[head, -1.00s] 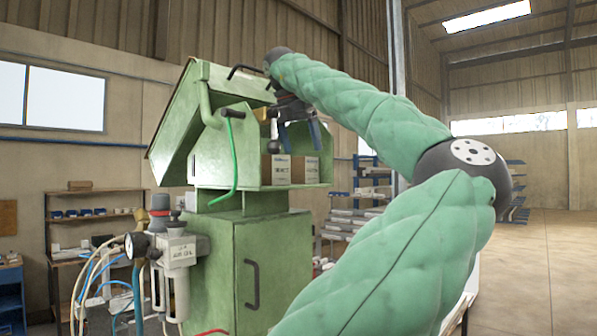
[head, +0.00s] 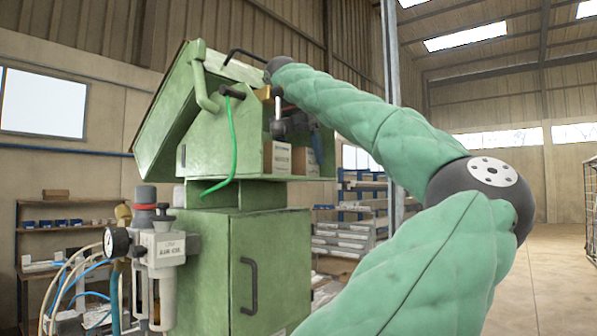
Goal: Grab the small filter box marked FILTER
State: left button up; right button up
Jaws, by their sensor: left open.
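Two small cardboard boxes stand side by side on the open shelf of the green machine: a left box (head: 278,158) and a right box (head: 303,161). Each has a pale label, but the print is too small to read, so I cannot tell which is marked FILTER. My right gripper is not in view.
Metal racks (head: 345,235) stand behind. Open floor lies at right.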

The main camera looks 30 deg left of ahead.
pick_arm(q)
jog(key=shift+d+r, duration=0.15)
jog(key=shift+d, duration=0.25)
jog(key=shift+c, duration=0.4)
jog(key=shift+a, duration=0.1)
jog(key=c, duration=1)
jog(key=shift+r, duration=0.1)
